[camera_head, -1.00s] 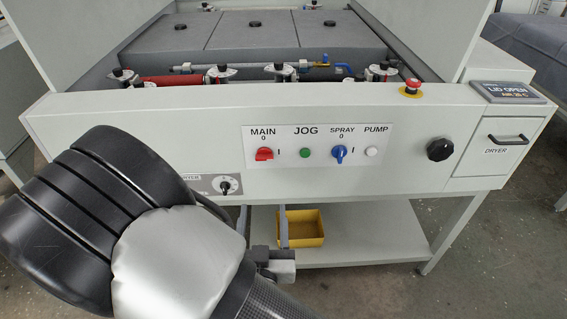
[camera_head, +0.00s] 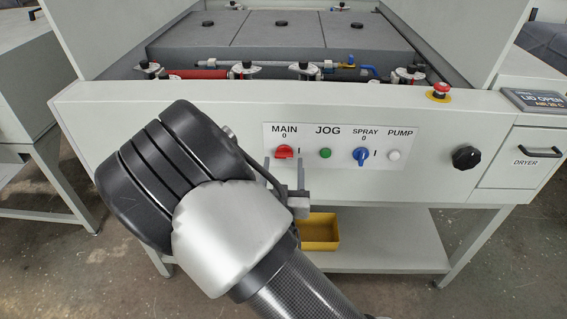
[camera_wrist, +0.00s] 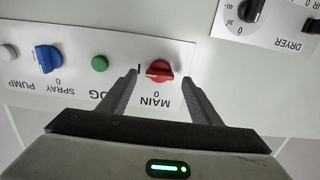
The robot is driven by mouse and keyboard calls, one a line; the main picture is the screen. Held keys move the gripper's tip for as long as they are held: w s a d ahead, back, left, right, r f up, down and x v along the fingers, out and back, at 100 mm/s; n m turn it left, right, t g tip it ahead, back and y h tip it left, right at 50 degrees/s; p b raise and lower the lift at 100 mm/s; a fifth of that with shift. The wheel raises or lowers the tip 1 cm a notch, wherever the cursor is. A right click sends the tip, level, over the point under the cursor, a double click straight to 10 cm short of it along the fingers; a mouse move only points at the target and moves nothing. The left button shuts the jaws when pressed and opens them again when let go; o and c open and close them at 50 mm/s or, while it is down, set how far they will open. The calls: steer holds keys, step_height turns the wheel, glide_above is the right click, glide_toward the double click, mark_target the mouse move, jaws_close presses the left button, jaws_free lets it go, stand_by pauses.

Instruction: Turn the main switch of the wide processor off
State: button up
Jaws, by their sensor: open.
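The main switch (camera_head: 284,151) is a red knob on the front panel of the wide processor (camera_head: 420,118), under the label MAIN and a 0. In the wrist view, which is upside down, the red knob (camera_wrist: 160,71) lies with its handle crosswise, along the line to the I mark. My gripper (camera_head: 284,159) is open in front of the panel. In the wrist view its two fingertips (camera_wrist: 160,77) stand on either side of the red knob, with gaps. I cannot tell how far they are from the panel.
A green JOG button (camera_head: 325,153), blue SPRAY switch (camera_head: 361,156) and white PUMP button (camera_head: 394,155) sit right of it. Further right are a black knob (camera_head: 466,157) and a red emergency stop (camera_head: 440,89). A dryer dial (camera_wrist: 252,10) shows in the wrist view.

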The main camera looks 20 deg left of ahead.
steer(key=shift+x, duration=0.95)
steer(key=shift+c, duration=0.2)
steer(key=c, duration=1)
